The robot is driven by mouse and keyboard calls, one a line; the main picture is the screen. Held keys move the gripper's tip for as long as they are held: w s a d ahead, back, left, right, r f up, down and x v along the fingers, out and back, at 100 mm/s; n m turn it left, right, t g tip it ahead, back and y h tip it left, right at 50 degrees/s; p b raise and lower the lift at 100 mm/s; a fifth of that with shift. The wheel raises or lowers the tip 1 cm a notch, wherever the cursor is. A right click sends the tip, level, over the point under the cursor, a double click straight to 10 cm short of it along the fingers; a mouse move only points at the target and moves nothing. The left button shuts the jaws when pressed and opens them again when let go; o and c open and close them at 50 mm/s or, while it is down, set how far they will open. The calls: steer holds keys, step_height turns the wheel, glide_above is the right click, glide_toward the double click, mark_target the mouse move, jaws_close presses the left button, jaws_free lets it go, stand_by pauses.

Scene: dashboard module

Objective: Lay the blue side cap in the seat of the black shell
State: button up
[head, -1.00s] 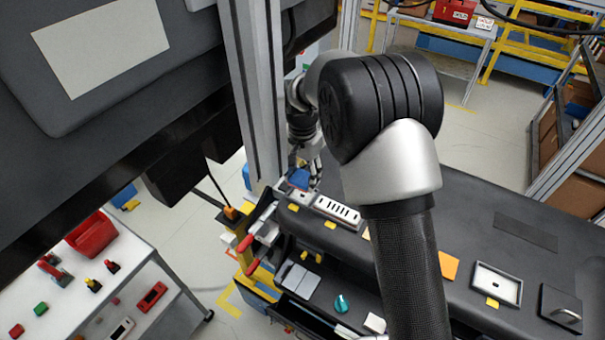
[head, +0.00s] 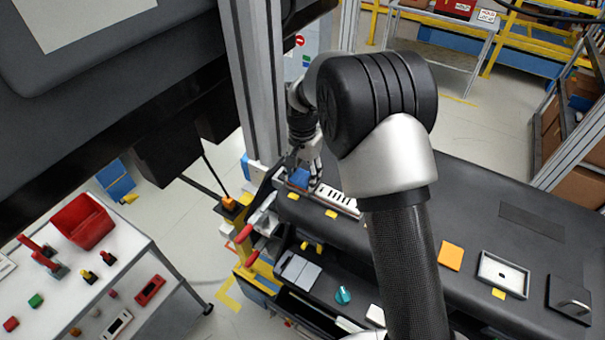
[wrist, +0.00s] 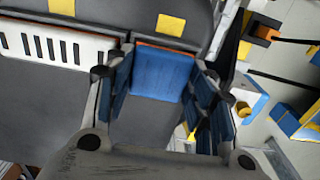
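The blue side cap (wrist: 162,73) is between the fingertips of my gripper (wrist: 165,80) in the wrist view, with a finger against each side edge. It also shows in the head view (head: 299,178), below my gripper (head: 304,168). The cap is over the seat at the end of the black shell (head: 470,210), beside the white slotted vent. A thin orange edge of the seat shows along the cap's far side in the wrist view. The cap hides most of the seat, and I cannot tell whether it rests fully on the bottom.
The white slotted vent (head: 337,199) is close beside the cap. An orange square (head: 450,256), a framed tray (head: 503,274) and a handled black plate (head: 570,298) lie along the shell. A grey upright post (head: 255,90) stands close to my gripper. Red-handled clamps (head: 250,227) are in front.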

steer(key=o, duration=0.5)
step_height(320, 180, up, 8)
steer(key=shift+f, duration=0.25)
stand_by(0.4)
